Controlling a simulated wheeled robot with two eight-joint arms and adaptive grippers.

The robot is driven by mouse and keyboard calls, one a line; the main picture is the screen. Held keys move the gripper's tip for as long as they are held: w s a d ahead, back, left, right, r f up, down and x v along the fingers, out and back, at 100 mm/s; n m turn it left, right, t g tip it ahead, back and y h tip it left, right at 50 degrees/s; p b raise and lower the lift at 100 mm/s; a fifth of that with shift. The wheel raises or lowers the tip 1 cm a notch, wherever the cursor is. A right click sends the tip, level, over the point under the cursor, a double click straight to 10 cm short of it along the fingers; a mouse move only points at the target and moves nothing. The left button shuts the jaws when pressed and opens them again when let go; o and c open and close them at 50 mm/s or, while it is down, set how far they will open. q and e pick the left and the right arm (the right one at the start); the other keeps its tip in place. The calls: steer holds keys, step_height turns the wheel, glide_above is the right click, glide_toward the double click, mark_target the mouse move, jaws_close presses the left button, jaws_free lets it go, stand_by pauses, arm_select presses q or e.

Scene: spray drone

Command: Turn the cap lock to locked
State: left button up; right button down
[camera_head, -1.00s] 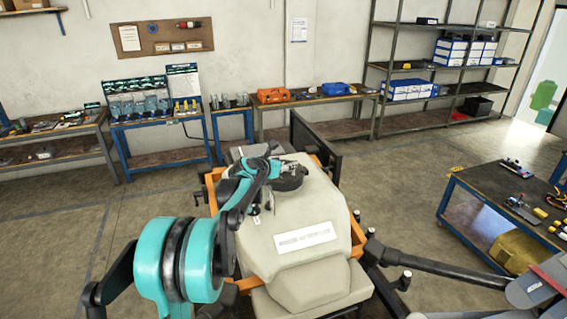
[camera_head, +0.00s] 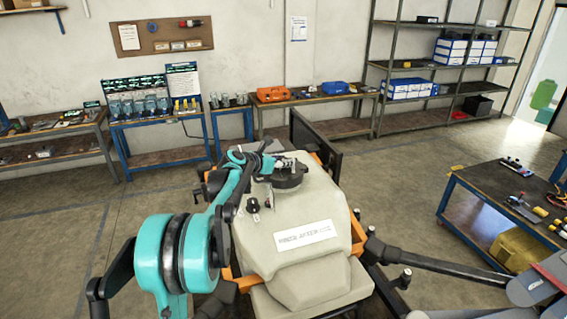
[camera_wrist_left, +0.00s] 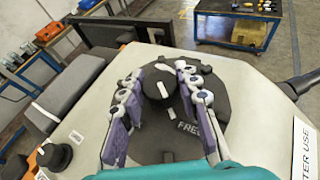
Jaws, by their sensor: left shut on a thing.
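The cap lock is a round black cap (camera_head: 290,181) on top of the pale drone body. In the left wrist view its dark raised grip (camera_wrist_left: 158,92) bears a white mark, and the black disc (camera_wrist_left: 150,143) around it reads "FREE" at the lower right. My left gripper (camera_head: 272,164) is over the cap. In the left wrist view its two purple-padded fingers (camera_wrist_left: 158,76) stand on either side of the grip and are shut on it. The "LOCKED" label is not visible. My right gripper is out of view.
The drone body (camera_head: 310,210) has a small black knob (camera_head: 253,204) beside the cap, also in the left wrist view (camera_wrist_left: 54,152). A dark drone arm (camera_head: 440,264) extends right. A blue-framed cart (camera_head: 480,185) with tools stands right. Benches and shelves line the back wall.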

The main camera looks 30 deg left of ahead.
arm_select(q)
steer(key=shift+a+m+h+b, duration=0.15)
steer(key=shift+m+h+b, duration=0.15)
steer(key=shift+m+h, duration=0.7)
steer(key=shift+m+g+h, duration=0.5)
steer(key=shift+m+h, duration=0.4)
steer(key=shift+h, duration=0.3)
steer(key=shift+m+g+h, duration=0.6)
steer(key=shift+m+h, duration=0.3)
steer(key=shift+r+m+g+h+p, duration=0.1)
steer(key=shift+m+g+h+p, duration=0.2)
steer(key=shift+m+h+p, duration=0.15)
steer(key=shift+m+g+h+p, duration=0.6)
steer(key=shift+m+h+p, duration=0.05)
steer(key=shift+m+p, duration=0.1)
steer(key=shift+m+g+h+p, duration=0.6)
steer(key=shift+m+g+p, duration=0.5)
steer(key=shift+p, duration=0.55)
steer(key=o, duration=1.2)
